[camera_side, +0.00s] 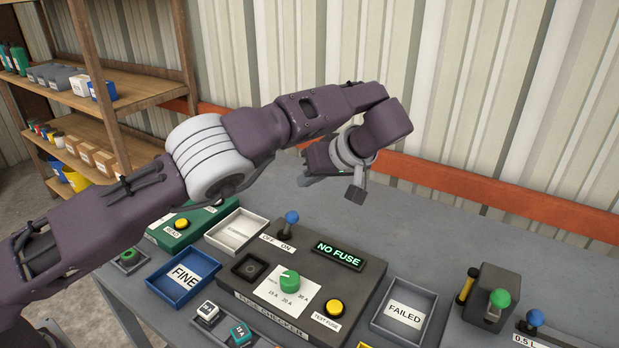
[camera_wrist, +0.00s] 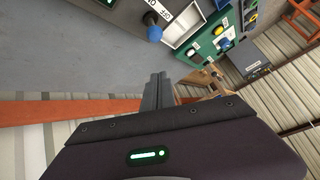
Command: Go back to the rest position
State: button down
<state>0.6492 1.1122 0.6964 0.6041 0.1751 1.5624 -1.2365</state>
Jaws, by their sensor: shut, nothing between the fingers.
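My gripper (camera_side: 355,194) is raised above the back part of the grey table (camera_side: 450,215), behind the fuse checker (camera_side: 330,290). Its fingers are together with nothing between them. In the wrist view the shut fingers (camera_wrist: 158,77) point toward the table edge, clear of everything. The fuse checker's display (camera_side: 339,256) reads NO FUSE. It carries a blue-knobbed lever (camera_side: 291,219), a green dial (camera_side: 289,281) and a yellow button (camera_side: 333,307). Part of the table is hidden behind my arm.
A blue FINE tray (camera_side: 184,275), a white tray (camera_side: 237,230) and a grey FAILED tray (camera_side: 404,310) surround the checker. Two small labelled fuses (camera_side: 207,312) sit at the front. A box with a green knob (camera_side: 491,297) stands right. An orange rail (camera_side: 480,190) runs behind the table.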

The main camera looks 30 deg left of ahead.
jog(key=s+a+r+m+h, duration=0.3)
jog(key=s+a+r+h, duration=0.3)
jog(key=s+a+r, duration=0.55)
jog(key=s+d+f+m+t+h, duration=0.1)
jog(key=s+m, duration=0.3)
jog(key=s, duration=0.9)
jog(key=s+d+f+m+t+h, duration=0.1)
jog(key=s+d+m+t, duration=0.1)
jog(key=s, duration=1.1)
jog(key=shift+d+f+m+h, duration=0.15)
jog(key=shift+d+m+h, duration=0.2)
jog(key=shift+m, duration=0.55)
